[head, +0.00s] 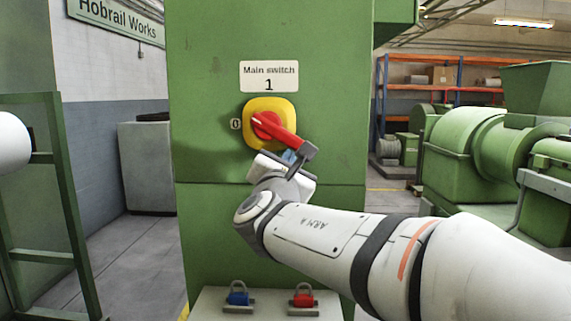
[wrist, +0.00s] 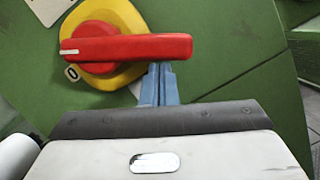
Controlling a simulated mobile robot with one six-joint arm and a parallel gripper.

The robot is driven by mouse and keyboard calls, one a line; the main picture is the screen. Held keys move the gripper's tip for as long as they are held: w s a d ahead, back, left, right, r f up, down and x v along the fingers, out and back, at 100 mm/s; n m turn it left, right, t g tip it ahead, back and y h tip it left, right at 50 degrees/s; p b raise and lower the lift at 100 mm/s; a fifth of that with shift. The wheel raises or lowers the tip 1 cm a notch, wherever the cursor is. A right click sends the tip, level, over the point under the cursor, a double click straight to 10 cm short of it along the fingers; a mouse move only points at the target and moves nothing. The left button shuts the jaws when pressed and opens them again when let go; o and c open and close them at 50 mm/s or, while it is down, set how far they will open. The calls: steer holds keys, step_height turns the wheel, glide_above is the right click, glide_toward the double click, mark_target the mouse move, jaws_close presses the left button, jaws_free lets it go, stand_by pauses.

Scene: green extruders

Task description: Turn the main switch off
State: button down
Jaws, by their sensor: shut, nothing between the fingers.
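The main switch (head: 286,107) is a yellow rotary plate with a red handle (head: 272,126) on a green cabinet. A sign reading "Main switch 1" (head: 269,77) is above it and a "0" label (head: 235,124) is at its left. The handle is tilted, its long end toward lower right. In the wrist view the white-marked end of the handle (wrist: 130,48) lies between the "0" and the sign, nearer the "0". My gripper (head: 290,156) has its blue fingers (wrist: 158,82) shut and empty, at the underside of the handle's long end. I cannot tell whether they touch.
A ledge (head: 268,299) below holds a blue padlock (head: 238,297) and a red padlock (head: 303,299). Green machines (head: 470,150) and orange shelves (head: 408,75) stand at right. A green frame (head: 65,200) stands at left.

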steer(key=r+n, duration=0.1)
steer(key=n, duration=0.1)
steer(key=d+r+n+y+b, duration=0.1)
steer(key=d+n+b, duration=0.1)
steer(key=n, duration=0.1)
steer(key=shift+d+r+n+t+y, duration=0.25)
steer(key=shift+r+n+t+y, duration=0.05)
steer(key=shift+r+y, duration=0.1)
steer(key=shift+s+r, duration=0.1)
stand_by(0.5)
